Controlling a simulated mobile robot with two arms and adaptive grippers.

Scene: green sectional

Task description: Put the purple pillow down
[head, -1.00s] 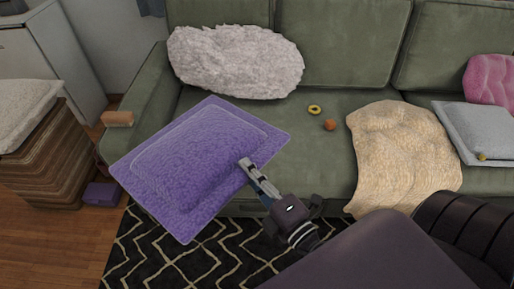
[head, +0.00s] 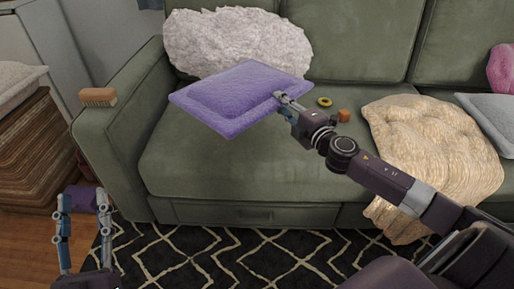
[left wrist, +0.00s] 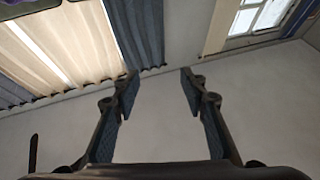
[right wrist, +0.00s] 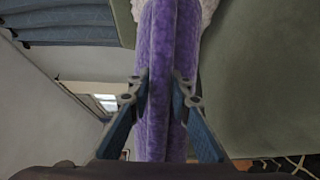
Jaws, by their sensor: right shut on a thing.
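The purple pillow (head: 235,98) is over the left part of the green sofa seat, in front of the fluffy white pillow. My right gripper (head: 287,97) is shut on its right edge. In the right wrist view the pillow (right wrist: 158,80) runs edge-on between the fingers of that gripper (right wrist: 160,88). I cannot tell if its underside touches the seat. My left gripper (head: 84,200) is open and empty at the lower left, in front of the sofa. In the left wrist view its fingers (left wrist: 160,78) are apart with nothing between them.
The green sofa (head: 210,170) has a clear seat front. A fluffy white pillow (head: 235,42), a yellow ring (head: 324,102), an orange block (head: 344,116) and a cream blanket (head: 430,140) lie on it. A brush (head: 98,97) lies on the armrest. A patterned rug (head: 240,255) covers the floor.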

